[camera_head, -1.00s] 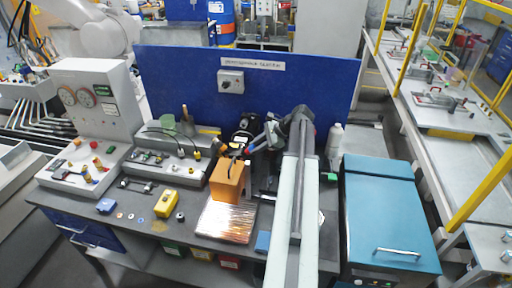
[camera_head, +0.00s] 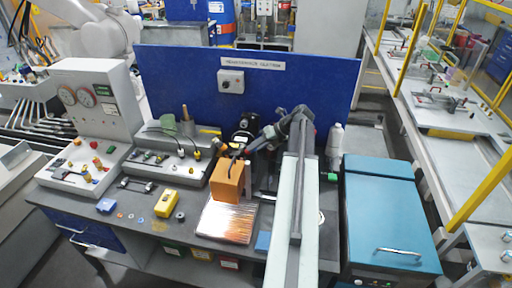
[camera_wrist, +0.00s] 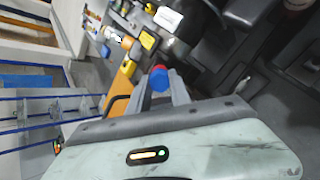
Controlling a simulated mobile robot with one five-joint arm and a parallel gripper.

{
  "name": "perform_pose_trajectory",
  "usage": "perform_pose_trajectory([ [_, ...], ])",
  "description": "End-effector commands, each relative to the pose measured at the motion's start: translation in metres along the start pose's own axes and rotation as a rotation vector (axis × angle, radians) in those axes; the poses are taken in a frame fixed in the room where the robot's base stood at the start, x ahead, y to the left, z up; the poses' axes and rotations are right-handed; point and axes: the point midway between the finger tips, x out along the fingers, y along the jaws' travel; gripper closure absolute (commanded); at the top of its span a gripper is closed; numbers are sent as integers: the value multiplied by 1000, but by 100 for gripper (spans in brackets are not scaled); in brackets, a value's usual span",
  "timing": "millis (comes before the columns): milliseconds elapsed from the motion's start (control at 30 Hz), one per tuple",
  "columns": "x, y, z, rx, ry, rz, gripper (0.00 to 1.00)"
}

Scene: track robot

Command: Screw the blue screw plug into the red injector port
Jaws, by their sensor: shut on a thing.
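My gripper (camera_wrist: 160,90) is shut on the blue screw plug (camera_wrist: 159,84), which sits between the fingertips in the wrist view. The red injector port (camera_wrist: 159,69) shows directly beyond the plug and lines up with it. I cannot tell whether the plug touches the port or has entered it. In the head view my gripper (camera_head: 257,145) points down and left, close to the small red port (camera_head: 247,151) above the orange block. The plug is too small and covered to make out in the head view.
An orange block (camera_head: 227,183) stands beside the port, behind a shiny metal plate (camera_head: 226,221). A yellow device (camera_head: 166,204) and a blue block (camera_head: 106,206) lie on the bench to the left. A blue panel (camera_head: 180,85) rises behind; a white bottle (camera_head: 335,142) stands right.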

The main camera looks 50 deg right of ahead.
Motion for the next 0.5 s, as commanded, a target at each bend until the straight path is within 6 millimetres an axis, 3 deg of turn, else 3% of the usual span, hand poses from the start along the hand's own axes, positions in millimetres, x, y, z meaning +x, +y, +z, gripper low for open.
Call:
perform_pose_trajectory([
  [167, 0, 0, 0, 237, 0, 0, 100],
  [500, 0, 0, 0, 308, 0, 0, 100],
])
